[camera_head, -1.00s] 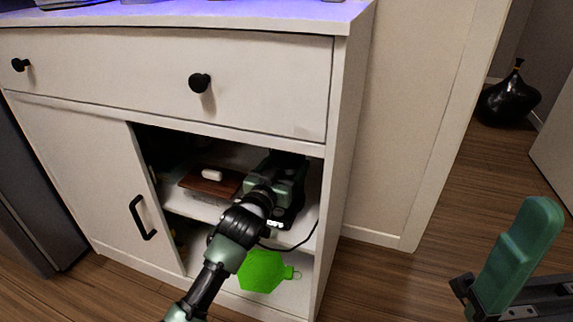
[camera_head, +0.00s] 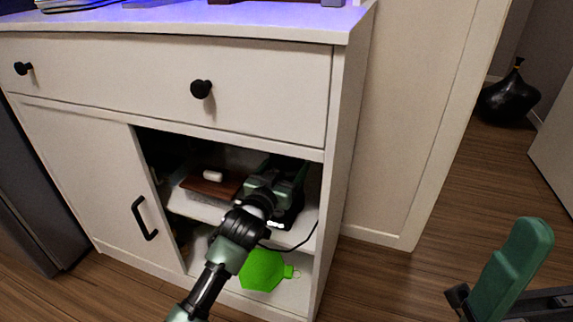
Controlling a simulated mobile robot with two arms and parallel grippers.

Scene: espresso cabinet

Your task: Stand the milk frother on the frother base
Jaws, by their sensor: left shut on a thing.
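My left arm reaches into the open right half of the white cabinet. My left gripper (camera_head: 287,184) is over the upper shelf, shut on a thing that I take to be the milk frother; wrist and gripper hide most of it. A black object (camera_head: 290,216) with small white marks at its lower front shows just below the gripper, with a black cord running off to the right. It looks like the frother base, but I cannot tell whether the frother touches it. My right gripper (camera_head: 515,270) is at the lower right, outside the cabinet, only partly in view.
A brown box (camera_head: 208,187) with a small white item on top lies left of the gripper on the shelf. A bright green hexagonal item (camera_head: 262,270) is in the lower compartment. The cabinet's right wall (camera_head: 338,190) is close to my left gripper.

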